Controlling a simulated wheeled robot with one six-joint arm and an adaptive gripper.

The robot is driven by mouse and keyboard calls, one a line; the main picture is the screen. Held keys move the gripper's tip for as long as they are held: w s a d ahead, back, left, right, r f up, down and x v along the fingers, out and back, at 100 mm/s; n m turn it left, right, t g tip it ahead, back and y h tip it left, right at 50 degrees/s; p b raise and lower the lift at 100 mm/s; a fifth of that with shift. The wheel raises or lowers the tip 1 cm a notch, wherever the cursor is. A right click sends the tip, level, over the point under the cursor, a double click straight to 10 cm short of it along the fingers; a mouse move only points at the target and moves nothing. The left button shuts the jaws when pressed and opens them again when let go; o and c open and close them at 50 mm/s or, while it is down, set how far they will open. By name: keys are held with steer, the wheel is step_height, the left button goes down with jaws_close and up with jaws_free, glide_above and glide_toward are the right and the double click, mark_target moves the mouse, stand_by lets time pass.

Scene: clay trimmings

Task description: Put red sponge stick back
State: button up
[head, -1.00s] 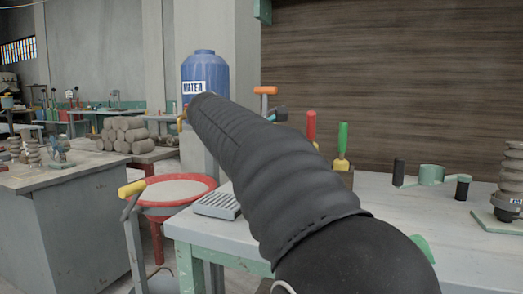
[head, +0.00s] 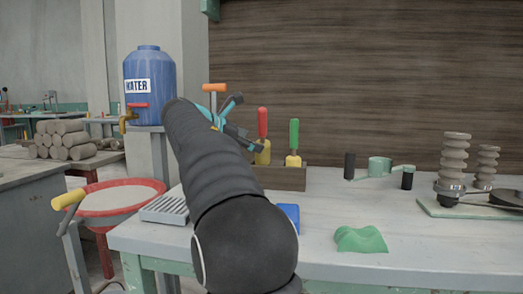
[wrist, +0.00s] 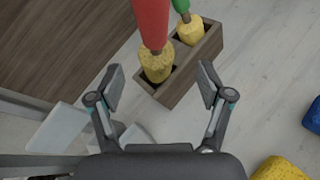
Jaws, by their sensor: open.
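The red sponge stick (head: 263,124) has a red handle and a yellow sponge end. It stands upright, sponge end down, at the left compartment of a wooden holder (head: 288,178). The green sponge stick (head: 294,135) stands in the compartment to its right. My gripper (head: 246,121) is open and empty, just left of the red stick in the head view. In the wrist view, my gripper's (wrist: 161,86) spread fingers are on either side of the yellow sponge end (wrist: 156,64) in the picture, with no contact visible. The sponge's lower end is partly hidden in the holder.
A green cloth-like lump (head: 361,239) and a blue block (head: 289,215) lie on the table (head: 440,252). A grey ribbed tray (head: 165,210) is at its left edge. A yellow sponge (wrist: 278,170) shows in the wrist view.

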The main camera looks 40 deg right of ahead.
mark_target(261, 141)
steer(key=shift+w+r+x, duration=0.1)
steer(key=shift+r+x, duration=0.05)
steer(key=shift+x, duration=1.2)
steer(key=shift+w+r+x, duration=0.15)
steer(key=shift+x, duration=1.2)
steer(key=c, duration=1.4)
steer(key=shift+r, duration=0.15)
